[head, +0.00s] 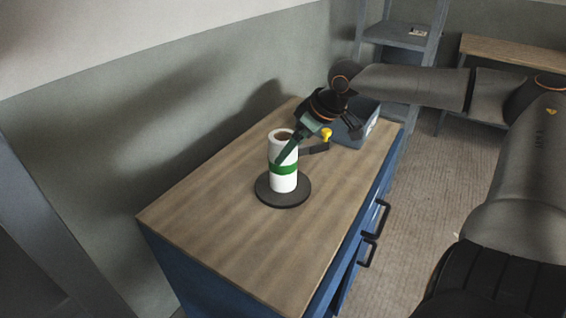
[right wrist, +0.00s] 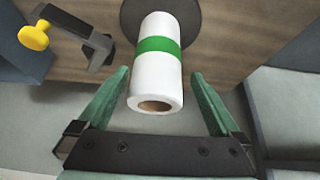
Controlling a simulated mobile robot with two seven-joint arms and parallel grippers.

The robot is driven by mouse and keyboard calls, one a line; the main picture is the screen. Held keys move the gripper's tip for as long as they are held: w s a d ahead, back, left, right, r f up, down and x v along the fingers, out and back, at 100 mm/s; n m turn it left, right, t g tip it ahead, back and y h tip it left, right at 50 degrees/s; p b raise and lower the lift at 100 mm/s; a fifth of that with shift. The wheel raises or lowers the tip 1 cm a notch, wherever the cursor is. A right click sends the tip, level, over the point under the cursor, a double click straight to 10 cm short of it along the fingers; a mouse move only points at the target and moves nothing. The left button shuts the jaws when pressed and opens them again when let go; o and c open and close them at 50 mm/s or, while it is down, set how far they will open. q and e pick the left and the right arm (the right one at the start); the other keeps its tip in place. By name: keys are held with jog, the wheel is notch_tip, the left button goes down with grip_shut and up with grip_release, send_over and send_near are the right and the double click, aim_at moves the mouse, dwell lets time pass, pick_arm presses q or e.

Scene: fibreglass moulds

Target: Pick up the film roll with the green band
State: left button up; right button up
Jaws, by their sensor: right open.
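The white film roll with the green band (head: 284,180) stands upright on a round dark base (head: 271,200) on the wooden bench top. In the right wrist view the film roll (right wrist: 156,75) lies between and ahead of the two green fingers, its open brown core facing the camera. My right gripper (head: 287,160) reaches in from the back right and is at the roll's upper part. In the wrist view the right gripper (right wrist: 160,85) is open, with a gap on each side of the roll. My left gripper is not in view.
A black clamp with a yellow knob (right wrist: 98,47) is close beside the right gripper; the yellow knob shows in the head view (head: 326,133). A grey-blue bin (head: 352,128) stands at the bench's back right. The bench's front part (head: 225,235) is clear.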

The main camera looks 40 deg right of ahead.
aim_at(283, 178)
jog(key=shift+w+x, duration=0.2)
jog(key=shift+x, duration=2.45)
jog(key=shift+d+r, duration=0.1)
jog(key=shift+d, duration=0.05)
jog(key=shift+c, duration=0.4)
jog(key=shift+r, duration=0.15)
grip_shut()
